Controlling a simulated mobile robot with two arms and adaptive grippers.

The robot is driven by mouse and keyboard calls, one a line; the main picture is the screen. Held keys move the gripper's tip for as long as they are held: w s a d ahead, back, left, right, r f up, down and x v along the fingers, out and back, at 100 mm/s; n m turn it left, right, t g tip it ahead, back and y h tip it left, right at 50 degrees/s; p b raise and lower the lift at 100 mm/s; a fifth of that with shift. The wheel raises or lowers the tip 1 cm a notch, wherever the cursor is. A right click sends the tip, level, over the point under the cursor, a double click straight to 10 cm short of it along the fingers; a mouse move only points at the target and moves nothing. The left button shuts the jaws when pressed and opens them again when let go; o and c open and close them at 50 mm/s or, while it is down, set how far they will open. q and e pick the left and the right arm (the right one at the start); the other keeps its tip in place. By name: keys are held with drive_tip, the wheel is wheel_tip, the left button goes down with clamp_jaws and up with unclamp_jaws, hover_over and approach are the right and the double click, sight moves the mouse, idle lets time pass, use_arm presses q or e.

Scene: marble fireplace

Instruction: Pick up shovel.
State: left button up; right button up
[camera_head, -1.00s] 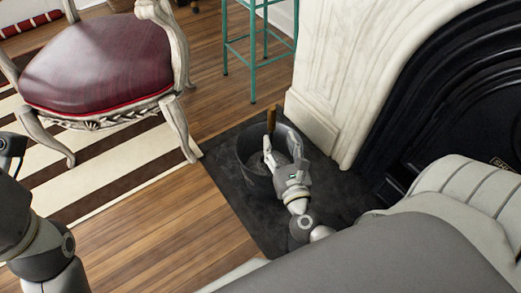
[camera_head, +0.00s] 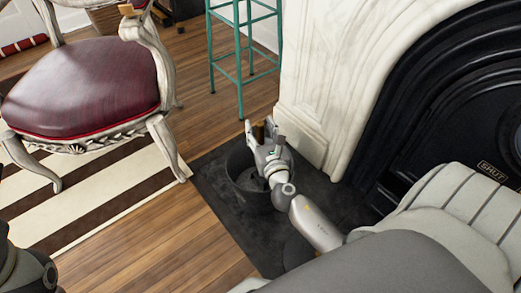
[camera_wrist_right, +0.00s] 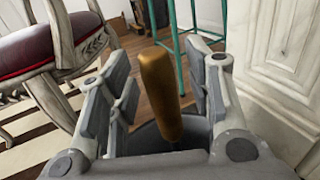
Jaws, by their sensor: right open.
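The shovel's golden-brown handle (camera_wrist_right: 160,88) stands up from the dark bucket (camera_head: 236,178) on the hearth. The handle (camera_head: 259,134) also shows in the head view, partly behind my right gripper (camera_head: 259,127). In the wrist view, my right gripper (camera_wrist_right: 165,98) is open, with one finger on each side of the handle. A gap shows on the right side; contact on the left cannot be told. The shovel's lower end is hidden in the bucket. Only part of my left arm shows at the lower left of the head view; its gripper is out of view.
The white marble surround (camera_head: 315,110) and black fireplace (camera_head: 430,110) are close to the right of the bucket. A teal stool (camera_head: 238,55) stands behind it. A red-seated chair (camera_head: 85,85) stands on the striped rug (camera_head: 90,205) at left. Wooden floor (camera_head: 165,235) lies open in front.

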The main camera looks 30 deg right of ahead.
clamp_jaws()
idle(0.3)
drive_tip(key=shift+r, duration=0.1)
